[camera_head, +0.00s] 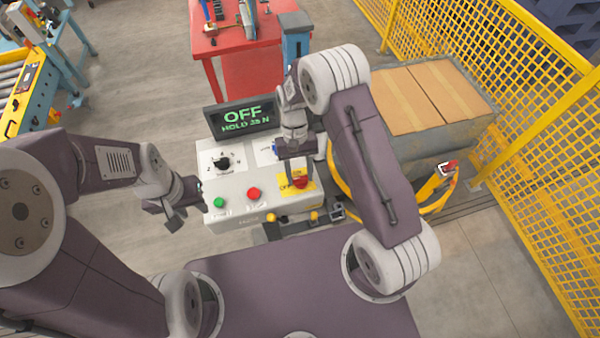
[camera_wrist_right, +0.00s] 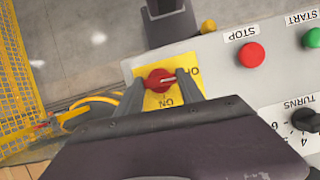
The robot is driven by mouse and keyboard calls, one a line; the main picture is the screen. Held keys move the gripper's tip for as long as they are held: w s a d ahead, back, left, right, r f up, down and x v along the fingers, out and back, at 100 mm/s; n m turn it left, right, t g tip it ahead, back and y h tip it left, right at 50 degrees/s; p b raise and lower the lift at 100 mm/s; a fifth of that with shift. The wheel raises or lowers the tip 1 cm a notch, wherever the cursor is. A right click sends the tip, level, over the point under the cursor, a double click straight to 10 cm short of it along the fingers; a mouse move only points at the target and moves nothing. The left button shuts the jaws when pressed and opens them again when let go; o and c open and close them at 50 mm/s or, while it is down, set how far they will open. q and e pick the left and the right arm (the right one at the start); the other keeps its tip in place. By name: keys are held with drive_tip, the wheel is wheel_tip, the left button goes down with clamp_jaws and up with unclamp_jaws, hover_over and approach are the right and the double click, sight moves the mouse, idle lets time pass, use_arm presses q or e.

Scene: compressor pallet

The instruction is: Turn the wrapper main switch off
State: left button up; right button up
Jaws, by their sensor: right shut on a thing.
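The wrapper main switch is a red rotary knob (camera_wrist_right: 158,80) on a yellow plate (camera_wrist_right: 150,100); in the head view the knob (camera_head: 300,182) is at the panel's right front. In the wrist view, its pale pointer line lies sideways toward a partly hidden label starting with "O"; "ON" is below. My right gripper (camera_wrist_right: 161,82) has one finger on each side of the knob and is shut on it. It reaches down from above in the head view (camera_head: 298,172). My left gripper (camera_head: 168,212) is left of the panel, holding nothing I can see; its finger gap is unclear.
The grey control panel (camera_head: 232,183) carries a green START button (camera_head: 219,203), a red STOP button (camera_head: 253,193) and a black turns dial (camera_head: 223,163). A display (camera_head: 240,118) reads "OFF" and a "HOLD" line. Yellow fencing (camera_head: 520,90) stands right; a red table (camera_head: 235,40) stands behind.

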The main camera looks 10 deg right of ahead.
drive_tip(key=shift+n, duration=0.5)
drive_tip(key=o, duration=1.4)
drive_tip(key=b+v, duration=0.2)
drive_tip(key=v, duration=0.7)
drive_tip(key=shift+a, duration=0.2)
